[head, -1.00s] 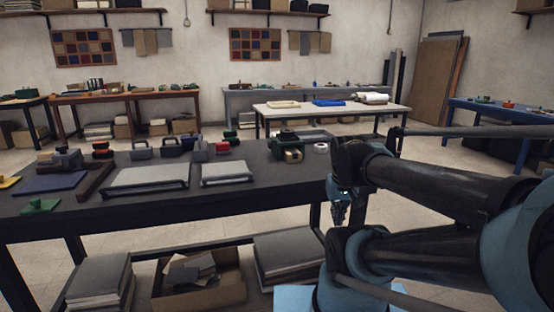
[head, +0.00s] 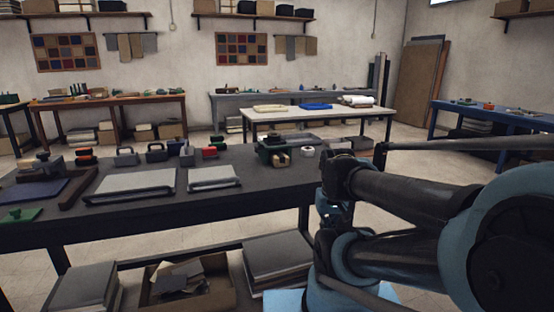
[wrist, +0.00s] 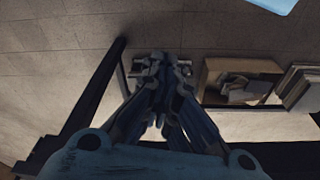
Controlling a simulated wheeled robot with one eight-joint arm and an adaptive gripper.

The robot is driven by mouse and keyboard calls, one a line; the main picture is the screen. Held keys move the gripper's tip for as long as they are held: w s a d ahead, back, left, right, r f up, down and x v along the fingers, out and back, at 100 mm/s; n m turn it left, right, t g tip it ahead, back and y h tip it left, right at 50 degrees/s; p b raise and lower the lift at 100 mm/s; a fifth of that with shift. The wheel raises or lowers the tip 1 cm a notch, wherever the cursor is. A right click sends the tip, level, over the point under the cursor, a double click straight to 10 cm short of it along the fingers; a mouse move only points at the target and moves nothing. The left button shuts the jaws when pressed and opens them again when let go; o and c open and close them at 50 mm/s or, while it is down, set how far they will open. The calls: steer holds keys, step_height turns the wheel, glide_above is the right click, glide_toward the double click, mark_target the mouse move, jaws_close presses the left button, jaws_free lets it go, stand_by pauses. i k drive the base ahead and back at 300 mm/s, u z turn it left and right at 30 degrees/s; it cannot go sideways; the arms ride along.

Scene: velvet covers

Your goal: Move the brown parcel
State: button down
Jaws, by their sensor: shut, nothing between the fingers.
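I cannot pick out a brown parcel with certainty in either view. Several brown cartons stand under the back benches, one of them a carton (head: 171,130) under the left back bench, but none is clearly a parcel. My gripper (wrist: 162,68) shows in the wrist view with its fingers together and nothing visible between them. It hangs over the floor and the low shelf area, apart from any object. In the head view my arm's links hide most of the gripper.
A pale table (head: 290,117) stands behind, a blue bench (head: 500,113) at right. Floor lies between.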

mark_target(278, 158)
steer(key=z, duration=1.65)
steer(key=k, duration=0.65)
steer(key=u, duration=1)
